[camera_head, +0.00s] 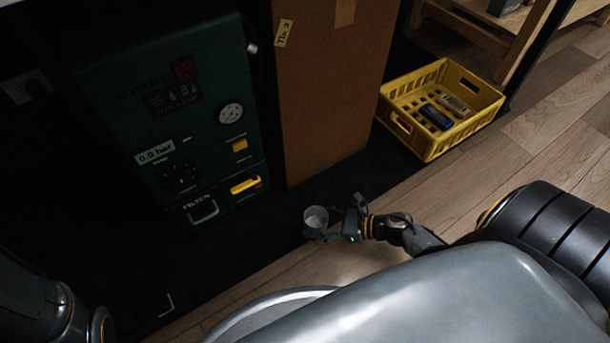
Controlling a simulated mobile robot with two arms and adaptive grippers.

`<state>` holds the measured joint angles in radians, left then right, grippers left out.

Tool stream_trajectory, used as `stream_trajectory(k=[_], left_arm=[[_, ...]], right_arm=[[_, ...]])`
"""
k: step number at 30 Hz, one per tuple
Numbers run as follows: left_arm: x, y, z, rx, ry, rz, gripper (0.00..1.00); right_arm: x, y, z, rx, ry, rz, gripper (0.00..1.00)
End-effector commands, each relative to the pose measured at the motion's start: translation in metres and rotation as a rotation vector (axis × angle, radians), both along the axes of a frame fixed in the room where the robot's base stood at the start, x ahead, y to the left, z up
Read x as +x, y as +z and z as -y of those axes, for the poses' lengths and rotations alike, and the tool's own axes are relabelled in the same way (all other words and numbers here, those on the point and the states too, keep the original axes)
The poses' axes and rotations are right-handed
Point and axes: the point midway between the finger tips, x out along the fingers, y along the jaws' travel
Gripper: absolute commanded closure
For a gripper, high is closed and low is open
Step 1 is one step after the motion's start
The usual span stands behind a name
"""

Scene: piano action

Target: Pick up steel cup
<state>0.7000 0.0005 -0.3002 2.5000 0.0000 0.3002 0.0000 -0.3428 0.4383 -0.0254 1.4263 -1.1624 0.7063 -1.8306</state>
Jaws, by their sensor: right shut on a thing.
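The steel cup (316,216) is a small grey metal cup near the middle of the head view, at the edge of the black mat. My right gripper (322,226) reaches it from the right and is shut on it. The cup appears roughly upright, with its opening showing. I cannot tell whether it touches the surface below. Part of the cup is hidden by the fingers. Part of my left arm (50,305) shows at the lower left; its gripper is out of view.
A dark green machine (185,120) with a gauge stands at the left. A brown board (330,90) stands beside it. A yellow crate (436,150) holding a few items sits at the upper right. A wooden bench (490,35) is behind it. The wooden floor (550,140) at right is clear.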

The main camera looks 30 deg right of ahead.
Motion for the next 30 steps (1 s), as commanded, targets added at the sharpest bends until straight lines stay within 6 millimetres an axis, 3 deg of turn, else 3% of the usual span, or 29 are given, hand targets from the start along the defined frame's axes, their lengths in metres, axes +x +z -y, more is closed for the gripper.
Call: stream_trajectory(k=[12, 30], left_arm=[[0.000, 0.006, 0.000, 0.000, 0.000, 0.000, 0.59], [0.000, 0.007, 0.000, 0.000, 0.000, 0.000, 0.59]], right_arm=[[-0.018, 0.000, 0.017, 0.001, 0.000, -0.001, 0.77], [-0.022, 0.000, 0.020, 0.001, 0.000, -0.001, 0.77]])
